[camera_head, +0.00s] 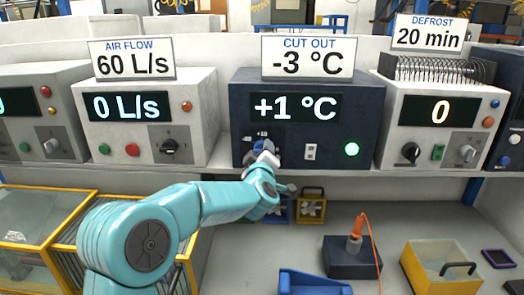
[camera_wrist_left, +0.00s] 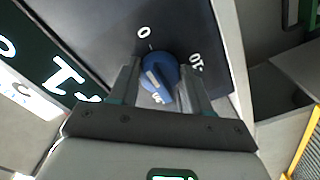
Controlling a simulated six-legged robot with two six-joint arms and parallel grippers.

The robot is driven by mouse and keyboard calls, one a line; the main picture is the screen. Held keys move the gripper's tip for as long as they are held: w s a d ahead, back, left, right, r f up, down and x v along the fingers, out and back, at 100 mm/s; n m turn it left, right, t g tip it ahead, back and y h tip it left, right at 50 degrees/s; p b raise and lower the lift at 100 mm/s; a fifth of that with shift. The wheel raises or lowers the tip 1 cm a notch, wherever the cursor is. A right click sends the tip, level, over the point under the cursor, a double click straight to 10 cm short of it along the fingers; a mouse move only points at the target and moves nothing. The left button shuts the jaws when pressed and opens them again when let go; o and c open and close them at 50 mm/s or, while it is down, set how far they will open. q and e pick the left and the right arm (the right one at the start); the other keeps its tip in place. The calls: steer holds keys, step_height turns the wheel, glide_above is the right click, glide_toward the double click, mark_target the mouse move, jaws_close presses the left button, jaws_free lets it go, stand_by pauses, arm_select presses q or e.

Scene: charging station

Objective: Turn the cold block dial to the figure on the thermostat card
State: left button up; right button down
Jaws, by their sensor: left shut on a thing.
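The cold block unit is a dark blue box (camera_head: 370,110) in the middle of the shelf in the head view. Its display (camera_head: 295,107) reads "+1 °C". A white card (camera_head: 309,57) on top reads "CUT OUT -3 °C". Its blue dial (camera_wrist_left: 158,73) shows in the left wrist view, with a pale pointer line and printed scale marks around it, including a 0. My left gripper (camera_head: 262,147) has its two fingers on either side of the dial and is shut on it. In the head view the gripper largely hides the dial. My right gripper is not in view.
To the left, a white unit (camera_head: 203,110) shows "0 L/s" under an "AIR FLOW 60 L/s" card. To the right, another (camera_head: 385,115) shows "0" under a "DEFROST 20 min" card. A green lamp (camera_head: 352,149) glows on the blue unit. Bins and an orange-corded tool (camera_head: 354,240) sit below.

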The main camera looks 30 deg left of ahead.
arm_select(q)
steer(key=m, duration=0.1)
steer(key=m+p, duration=0.1)
steer(key=m, duration=0.2)
steer(key=shift+d+f+m, duration=0.1)
steer(key=shift+f+m, duration=0.2)
steer(key=shift+f+m+p, duration=0.15)
steer(key=shift+m+p, duration=0.5)
steer(key=shift+m, duration=0.75)
steer(key=o, duration=1.1)
steer(key=shift+s, duration=0.1)
steer(key=shift+c, duration=0.2)
steer(key=shift+r, duration=0.25)
steer(key=shift+s, duration=0.1)
steer(key=b+v, duration=0.4)
steer(key=v, duration=1.2)
